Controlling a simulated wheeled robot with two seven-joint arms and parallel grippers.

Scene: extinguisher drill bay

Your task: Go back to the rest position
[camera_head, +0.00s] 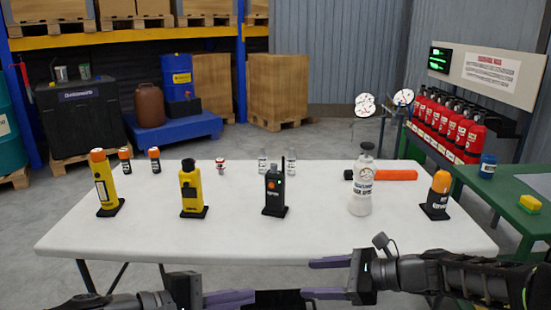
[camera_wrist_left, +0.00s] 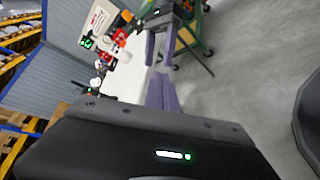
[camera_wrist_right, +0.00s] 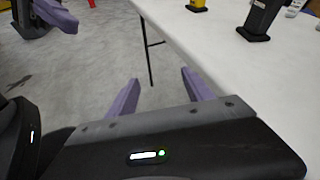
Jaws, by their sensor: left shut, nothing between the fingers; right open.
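My left gripper (camera_head: 250,297) is low at the bottom of the head view, in front of the white table's near edge, with its purple fingers shut and empty. Its fingers also show together in the left wrist view (camera_wrist_left: 161,92). My right gripper (camera_head: 310,279) is just to its right, pointing left, open and empty. In the right wrist view its two fingers (camera_wrist_right: 160,82) stand apart over bare floor beside the table edge. The left gripper's fingers also show at the top left of that view (camera_wrist_right: 55,15). Neither gripper touches anything on the table.
The white table (camera_head: 235,235) carries a row of upright devices, including a yellow one (camera_head: 191,190), a black radio (camera_head: 273,192) and a white bottle (camera_head: 361,185). An orange bar (camera_head: 395,175) lies behind. A green table (camera_head: 500,195) stands right. Floor shows beyond the near edge.

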